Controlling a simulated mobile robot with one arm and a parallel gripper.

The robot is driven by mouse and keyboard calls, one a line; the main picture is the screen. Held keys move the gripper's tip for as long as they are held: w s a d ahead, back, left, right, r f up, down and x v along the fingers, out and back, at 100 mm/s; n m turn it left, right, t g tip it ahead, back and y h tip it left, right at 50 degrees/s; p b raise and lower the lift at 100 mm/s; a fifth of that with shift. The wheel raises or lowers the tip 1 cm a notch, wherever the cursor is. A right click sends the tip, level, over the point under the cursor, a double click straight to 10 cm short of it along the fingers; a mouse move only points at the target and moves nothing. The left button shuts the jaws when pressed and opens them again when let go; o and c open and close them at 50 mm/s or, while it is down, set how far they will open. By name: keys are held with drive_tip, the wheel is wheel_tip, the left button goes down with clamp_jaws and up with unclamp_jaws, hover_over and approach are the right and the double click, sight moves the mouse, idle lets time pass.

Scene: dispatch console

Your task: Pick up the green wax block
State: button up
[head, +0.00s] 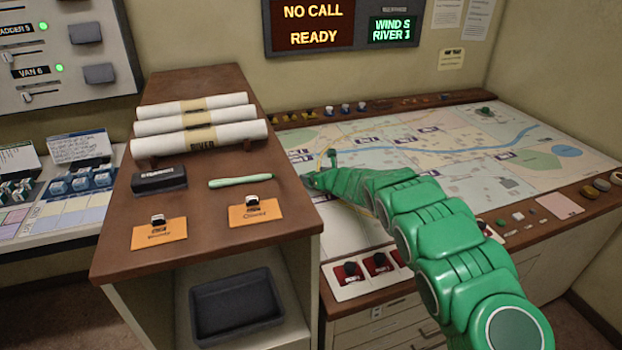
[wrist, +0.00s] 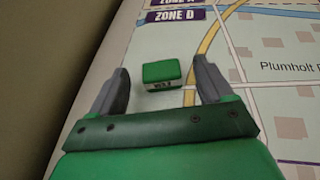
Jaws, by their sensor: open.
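The green wax block (wrist: 161,74) is a small block with a green top and a pale, dark-marked front side. In the wrist view it sits on the printed map (wrist: 275,55), just below the "ZONE D" label. My gripper (wrist: 160,66) is open, with one grey finger on each side of the block. Gaps show between the block and both fingers. In the head view my green arm reaches over the left part of the map table, and my gripper (head: 318,179) is small there. I cannot make out the block in the head view.
A brown-topped cabinet (head: 110,247) stands close left of my gripper, bearing rolled papers (head: 200,122), a black eraser-like block (head: 159,179), a green marker (head: 240,182) and two orange cards (head: 159,233). Red switches (head: 376,263) line the console's front edge. Small pieces sit along the map's borders.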

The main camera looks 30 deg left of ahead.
sight(310, 173)
drive_tip(key=shift+x, duration=1.85)
drive_tip(key=shift+f, duration=0.15)
drive_tip(key=c, duration=1)
drive_tip(key=shift+c, duration=0.2)
